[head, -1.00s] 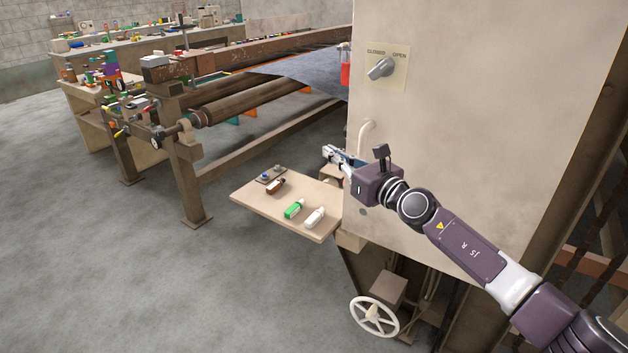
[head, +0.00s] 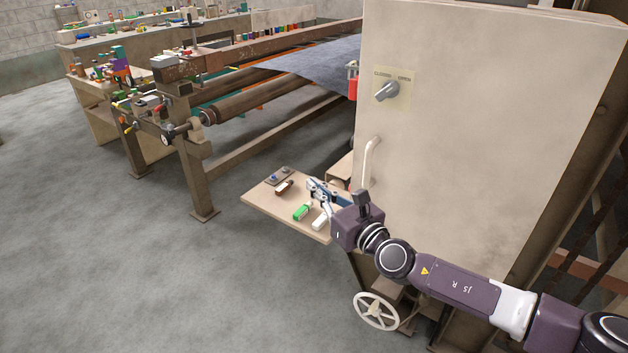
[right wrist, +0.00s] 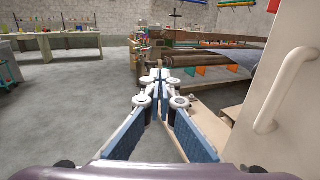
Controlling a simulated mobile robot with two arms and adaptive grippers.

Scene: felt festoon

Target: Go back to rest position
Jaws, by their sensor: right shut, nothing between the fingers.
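My right gripper (head: 314,188) is shut and empty in the head view. It is in front of the beige cabinet (head: 480,120), over the small wooden shelf (head: 265,203) in the picture. In the right wrist view the closed fingers (right wrist: 160,78) point forward across the room, with the cabinet's handle (right wrist: 287,130) close on the right. My left gripper is in neither view.
A knob (head: 387,91) is on the cabinet; a handwheel (head: 376,310) is below. Open grey floor (head: 110,270) lies left.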

